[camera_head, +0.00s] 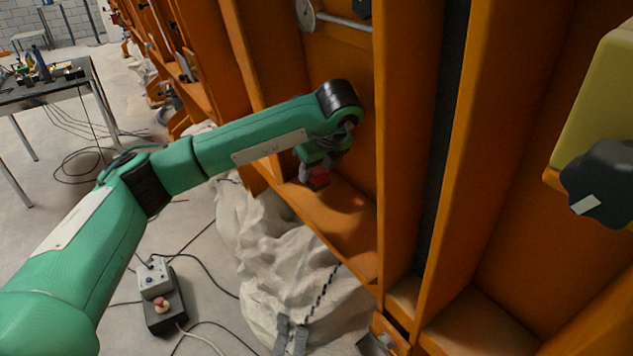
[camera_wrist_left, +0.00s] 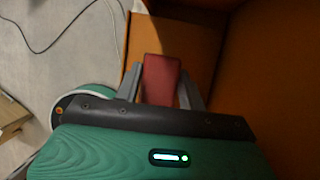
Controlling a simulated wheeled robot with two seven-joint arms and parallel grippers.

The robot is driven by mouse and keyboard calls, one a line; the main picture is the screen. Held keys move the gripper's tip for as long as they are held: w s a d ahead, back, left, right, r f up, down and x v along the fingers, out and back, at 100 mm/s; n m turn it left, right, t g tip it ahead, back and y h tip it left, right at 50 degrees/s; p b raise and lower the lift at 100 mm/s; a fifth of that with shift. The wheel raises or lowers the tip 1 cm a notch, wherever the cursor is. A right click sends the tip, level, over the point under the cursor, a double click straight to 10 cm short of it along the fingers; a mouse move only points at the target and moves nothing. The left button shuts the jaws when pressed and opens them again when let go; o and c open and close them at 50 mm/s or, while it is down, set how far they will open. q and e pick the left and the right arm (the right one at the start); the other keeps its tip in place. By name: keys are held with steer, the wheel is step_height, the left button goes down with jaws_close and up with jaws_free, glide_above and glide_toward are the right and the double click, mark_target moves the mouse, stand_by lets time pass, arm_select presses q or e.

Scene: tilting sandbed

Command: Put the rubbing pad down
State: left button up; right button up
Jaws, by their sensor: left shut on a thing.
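The rubbing pad is a small red block (camera_head: 319,178) at the end of my left arm in the head view. It also shows as a dark red block (camera_wrist_left: 161,79) in the left wrist view, between the two grey fingers. My left gripper (camera_head: 314,180) is shut on it. The pad is over or on the orange ledge (camera_head: 345,222) inside the orange frame; I cannot tell whether it touches the ledge. My right gripper is not in view.
Orange upright beams (camera_head: 410,130) stand close on the right of my left arm. A crumpled pale sheet (camera_head: 265,250) hangs below the ledge. A control box (camera_head: 160,295) and cables lie on the floor. A table (camera_head: 45,90) with small items stands at the far left.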

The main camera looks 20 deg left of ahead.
mark_target(316, 184)
arm_select(q)
steer(key=shift+a+f, duration=0.1)
steer(key=shift+f, duration=0.15)
step_height(316, 184, down, 2)
steer(key=shift+f, duration=0.15)
steer(key=shift+w+f+p, duration=0.15)
steer(key=shift+f+p, duration=0.25)
steer(key=shift+f, duration=0.3)
steer(key=shift+d+f, duration=0.1)
steer(key=shift+d, duration=0.1)
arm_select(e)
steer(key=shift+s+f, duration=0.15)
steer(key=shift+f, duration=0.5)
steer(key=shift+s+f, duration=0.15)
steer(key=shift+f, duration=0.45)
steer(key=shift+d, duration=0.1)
arm_select(q)
steer(key=o, duration=0.9)
steer(key=shift+o, duration=0.3)
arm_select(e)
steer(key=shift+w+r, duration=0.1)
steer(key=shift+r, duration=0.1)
